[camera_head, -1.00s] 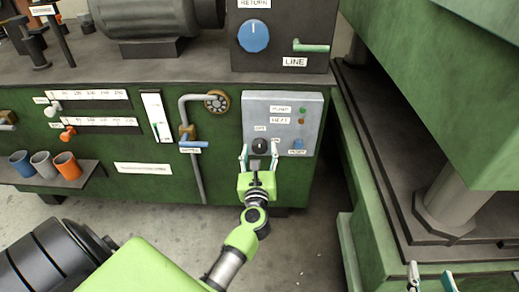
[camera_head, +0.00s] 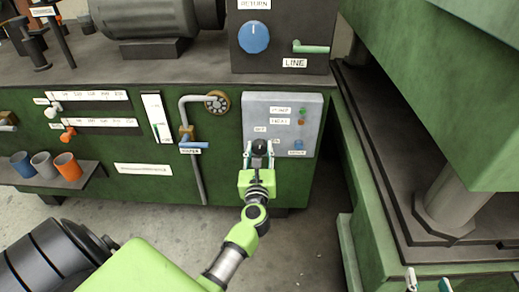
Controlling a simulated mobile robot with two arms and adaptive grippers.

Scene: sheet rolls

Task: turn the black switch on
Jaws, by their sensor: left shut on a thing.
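The black switch (camera_head: 260,147) is a round knob on the grey control panel (camera_head: 310,118), low and left of its middle, under a small label. My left gripper (camera_head: 259,155) is at the panel, with its two fingers closed in on the left and right sides of the black switch. The fingers partly hide the knob's sides, and its exact pointing is too small to read. My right gripper (camera_head: 428,284) shows only as fingertips at the bottom edge, spread apart with nothing seen between them.
A blue button (camera_head: 297,145) is just right of the switch. Green and red lamps sit above it. A pipe with a blue-handled valve (camera_head: 191,145) is to the left. A large green machine (camera_head: 435,95) stands to the right. Cups (camera_head: 67,166) sit on a shelf at far left.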

